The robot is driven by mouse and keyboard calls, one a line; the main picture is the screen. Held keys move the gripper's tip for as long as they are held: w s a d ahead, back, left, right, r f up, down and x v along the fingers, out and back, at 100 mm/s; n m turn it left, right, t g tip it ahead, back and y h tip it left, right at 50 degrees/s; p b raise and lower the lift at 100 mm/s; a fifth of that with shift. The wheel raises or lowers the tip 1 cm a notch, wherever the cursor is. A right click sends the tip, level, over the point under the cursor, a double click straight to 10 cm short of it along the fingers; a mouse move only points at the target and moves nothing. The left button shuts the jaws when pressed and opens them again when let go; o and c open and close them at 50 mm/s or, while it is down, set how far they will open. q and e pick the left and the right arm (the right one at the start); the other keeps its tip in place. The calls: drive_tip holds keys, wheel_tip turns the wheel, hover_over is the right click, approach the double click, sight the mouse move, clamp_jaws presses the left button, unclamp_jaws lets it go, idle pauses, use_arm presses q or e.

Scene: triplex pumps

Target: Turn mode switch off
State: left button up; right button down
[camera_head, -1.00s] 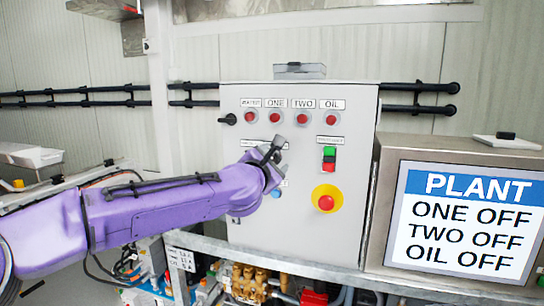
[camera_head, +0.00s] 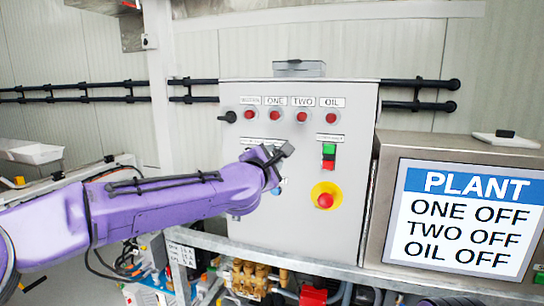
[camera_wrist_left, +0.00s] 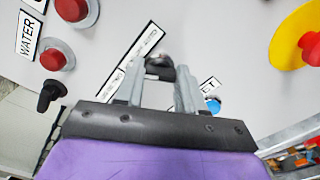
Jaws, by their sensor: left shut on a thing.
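The mode switch is a small black knob (camera_wrist_left: 160,68) below a slanted white label that ends in what looks like AUTO, on the grey control panel (camera_head: 350,235). My left gripper (camera_head: 286,151) is at the panel face; in the left wrist view its two fingers (camera_wrist_left: 158,84) are shut on the knob. The fingers partly cover the knob, so its exact setting cannot be read. In the head view my gripper hides the knob. My right gripper is not in view.
A row of red lamps (camera_head: 275,116) sits above my gripper. A green and red button pair (camera_head: 329,157) and a yellow-ringed red stop button (camera_head: 325,200) are to the right. A blue button (camera_wrist_left: 213,104) is close by. The screen (camera_head: 464,220) reads ONE OFF, TWO OFF, OIL OFF.

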use_arm(q)
drive_tip(key=m+p, duration=0.1)
drive_tip(key=m, duration=0.4)
drive_tip(key=shift+m+p, duration=0.3)
drive_tip(key=shift+p, duration=0.05)
idle(0.5)
drive_tip(key=o, duration=1)
drive_tip(key=shift+o, duration=0.2)
drive_tip(key=b+v, duration=0.4)
drive_tip(key=v, duration=0.6)
drive_tip(key=shift+s, duration=0.25)
